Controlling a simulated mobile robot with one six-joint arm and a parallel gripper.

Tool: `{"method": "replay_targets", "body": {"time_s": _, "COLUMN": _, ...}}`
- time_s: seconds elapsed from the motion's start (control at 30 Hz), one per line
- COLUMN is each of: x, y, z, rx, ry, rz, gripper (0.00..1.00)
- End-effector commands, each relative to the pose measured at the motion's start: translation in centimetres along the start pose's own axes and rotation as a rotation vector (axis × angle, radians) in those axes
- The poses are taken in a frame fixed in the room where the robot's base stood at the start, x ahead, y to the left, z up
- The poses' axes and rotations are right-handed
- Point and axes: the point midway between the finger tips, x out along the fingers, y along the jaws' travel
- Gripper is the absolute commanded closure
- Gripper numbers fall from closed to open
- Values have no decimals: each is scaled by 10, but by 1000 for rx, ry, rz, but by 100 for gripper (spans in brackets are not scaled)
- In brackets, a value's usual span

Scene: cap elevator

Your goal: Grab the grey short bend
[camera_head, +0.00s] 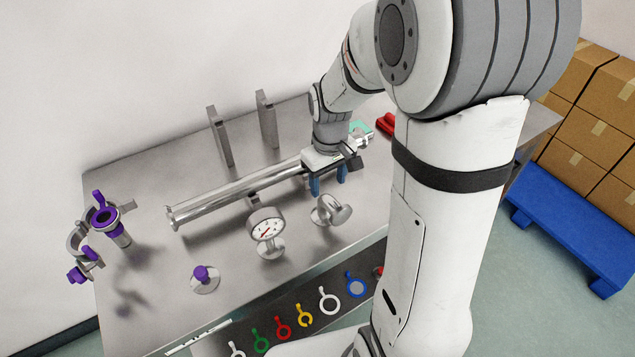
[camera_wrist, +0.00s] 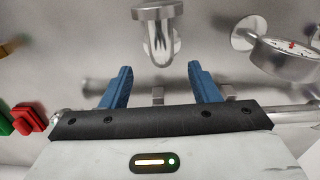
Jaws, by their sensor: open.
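The grey short bend (camera_head: 331,210) is a shiny metal pipe elbow with round flanged ends, standing on the metal table to the right of the pressure gauge. In the wrist view the bend (camera_wrist: 158,32) is at the top centre, ahead of the gap between the fingers. My gripper (camera_head: 328,184) has two blue fingers and hangs just behind the bend, near the long pipe. In the wrist view my gripper (camera_wrist: 160,70) is open, with nothing between its fingertips. The bend is apart from the fingers.
A long metal pipe (camera_head: 225,200) lies behind the bend, running under my wrist. A pressure gauge (camera_head: 266,226) stands close to the left. Purple-capped fittings (camera_head: 107,217) are at the far left. Coloured rings (camera_head: 305,316) lie along the front. A red part (camera_head: 387,124) is at the back right.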

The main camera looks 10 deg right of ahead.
Motion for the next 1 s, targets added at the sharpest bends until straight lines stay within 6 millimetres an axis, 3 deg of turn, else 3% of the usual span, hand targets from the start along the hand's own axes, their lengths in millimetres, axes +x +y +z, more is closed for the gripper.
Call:
{"method": "replay_targets", "body": {"time_s": 0.7, "x": 80, "y": -3, "z": 6, "rx": -17, "ry": -12, "rz": -5, "gripper": 45}}
{"method": "replay_targets", "body": {"time_s": 1.0, "x": 85, "y": -3, "z": 5, "rx": -17, "ry": -10, "rz": -4, "gripper": 45}}
